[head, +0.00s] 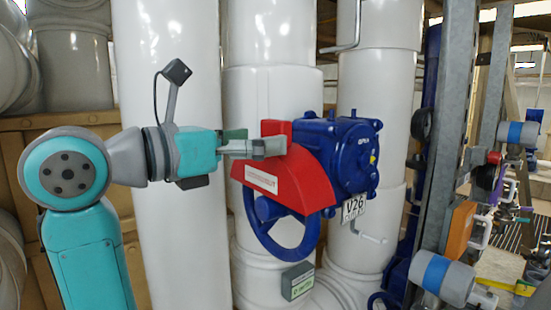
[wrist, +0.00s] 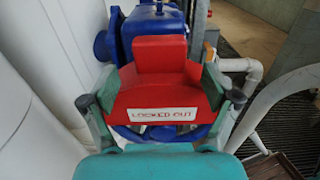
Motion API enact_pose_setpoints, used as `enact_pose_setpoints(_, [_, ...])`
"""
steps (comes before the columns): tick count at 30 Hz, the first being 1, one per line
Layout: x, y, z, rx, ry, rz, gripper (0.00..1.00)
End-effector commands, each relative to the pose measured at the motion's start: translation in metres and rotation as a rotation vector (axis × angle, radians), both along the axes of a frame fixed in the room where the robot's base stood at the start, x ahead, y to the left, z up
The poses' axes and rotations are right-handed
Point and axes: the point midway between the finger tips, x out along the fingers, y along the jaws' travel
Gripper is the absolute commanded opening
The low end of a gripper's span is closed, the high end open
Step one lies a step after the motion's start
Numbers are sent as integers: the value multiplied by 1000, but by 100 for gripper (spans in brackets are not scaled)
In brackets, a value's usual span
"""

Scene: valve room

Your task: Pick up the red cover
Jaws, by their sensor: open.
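The red cover (head: 296,183) sits over the upper part of a blue handwheel (head: 283,252), against the left side of a blue valve gearbox (head: 345,150). It bears a white label, which reads "LOCKED OUT" in the wrist view (wrist: 160,84). My gripper (head: 268,146) is at the cover's upper left in the head view. In the wrist view my gripper (wrist: 159,86) is open, one finger on each side of the cover. I cannot tell whether the fingers touch it. Most of the handwheel's top is hidden behind the cover.
Thick white pipes (head: 170,240) stand behind and beside my arm. A tag marked with 26 (head: 354,207) hangs below the gearbox. A small grey-green box (head: 297,281) is below the wheel. A grey metal frame (head: 445,130) stands to the right.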

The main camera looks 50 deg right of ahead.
Motion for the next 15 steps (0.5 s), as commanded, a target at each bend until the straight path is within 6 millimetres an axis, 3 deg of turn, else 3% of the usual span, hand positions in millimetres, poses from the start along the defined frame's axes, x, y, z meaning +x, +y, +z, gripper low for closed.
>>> enact_pose_setpoints(6, [-9, -29, 0, -1, 0, -3, 88])
enact_pose_setpoints(15, [-11, -36, 0, -1, 0, -1, 88])
